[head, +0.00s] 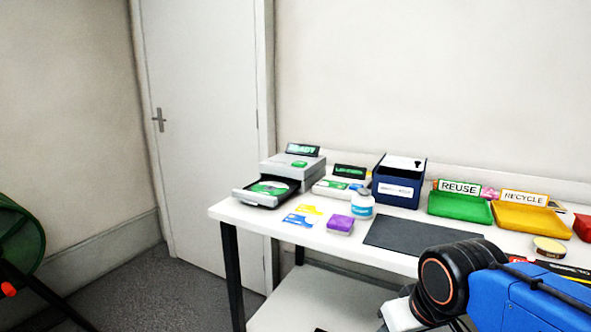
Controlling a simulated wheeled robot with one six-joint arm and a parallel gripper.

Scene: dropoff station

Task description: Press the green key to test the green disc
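A grey tester (284,170) stands at the left end of the white table, with its dark drawer (262,200) pulled out to the front left. A green disc (268,187) lies in the open drawer. A small green key (299,164) shows on top of the tester, below a display (303,149) that seems to read READY. To its right, a low white unit (333,191) has green and blue patches and its own display, too small to read surely. My arm shows at the bottom right, away from the tester.
A white bottle (361,206), a purple block (341,225), yellow and blue cards and a dark mat (410,238) lie on the table. Behind are a dark blue box (399,188), a green REUSE tray (460,210) and a yellow RECYCLE tray (530,220). A green reel (20,240) stands left.

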